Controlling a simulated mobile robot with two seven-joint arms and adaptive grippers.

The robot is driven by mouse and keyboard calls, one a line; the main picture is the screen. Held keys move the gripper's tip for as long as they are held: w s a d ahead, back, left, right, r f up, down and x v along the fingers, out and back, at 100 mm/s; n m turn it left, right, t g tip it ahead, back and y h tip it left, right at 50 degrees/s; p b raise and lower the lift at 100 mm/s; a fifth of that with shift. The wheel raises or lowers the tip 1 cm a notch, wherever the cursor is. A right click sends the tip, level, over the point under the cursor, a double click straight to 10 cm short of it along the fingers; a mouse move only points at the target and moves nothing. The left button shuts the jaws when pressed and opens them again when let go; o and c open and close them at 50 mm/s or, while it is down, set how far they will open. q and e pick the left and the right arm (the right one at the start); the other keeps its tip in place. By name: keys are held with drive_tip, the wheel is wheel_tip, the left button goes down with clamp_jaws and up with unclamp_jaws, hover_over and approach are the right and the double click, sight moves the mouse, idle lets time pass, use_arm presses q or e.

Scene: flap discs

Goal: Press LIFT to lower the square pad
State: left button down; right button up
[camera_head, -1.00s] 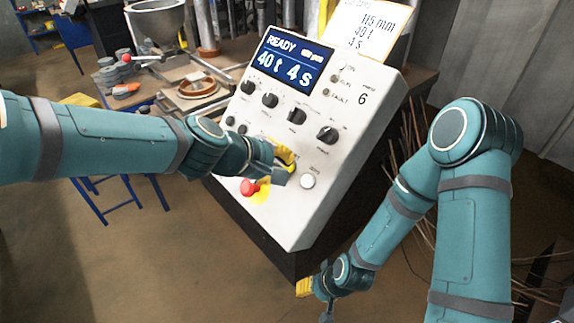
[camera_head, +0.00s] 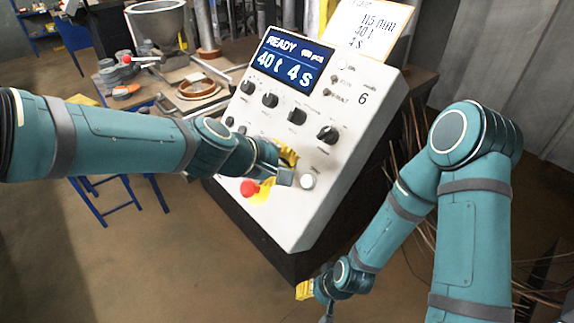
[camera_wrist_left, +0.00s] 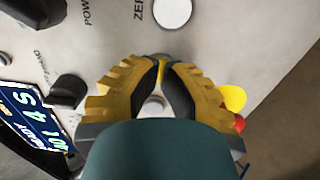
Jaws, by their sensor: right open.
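The white control box (camera_head: 285,220) carries a blue display (camera_head: 288,62) reading READY, 40 t, 4 s. My left gripper (camera_head: 288,158) is in front of its lower face, between the dark knobs and a white round button (camera_head: 307,181). In the left wrist view its yellow fingers (camera_wrist_left: 162,65) have their tips together over the panel. A pale round part (camera_wrist_left: 153,105) shows between the fingers; I cannot read a label on it. The LIFT label is not legible, and I cannot make out the square pad. My right gripper (camera_head: 304,290) hangs low by the box's base, open and partly hidden.
A red button on a yellow plate (camera_head: 249,188) is just left of my left gripper. Several dark knobs (camera_head: 297,116) are above it. A note card (camera_head: 367,30) stands at the top. A cluttered bench (camera_head: 160,90) is behind left.

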use_arm(q)
drive_tip(key=shift+d+f, duration=0.1)
idle(0.5)
drive_tip(key=shift+s+a+r, duration=0.2)
drive_tip(key=shift+a+r, duration=0.2)
drive_tip(key=shift+r, duration=0.1)
drive_tip(key=p+v, duration=0.3)
drive_tip(key=v, duration=0.3)
drive_tip(key=shift+s+a, duration=0.2)
drive_tip(key=shift+a, duration=0.05)
drive_tip(key=shift+r, duration=0.15)
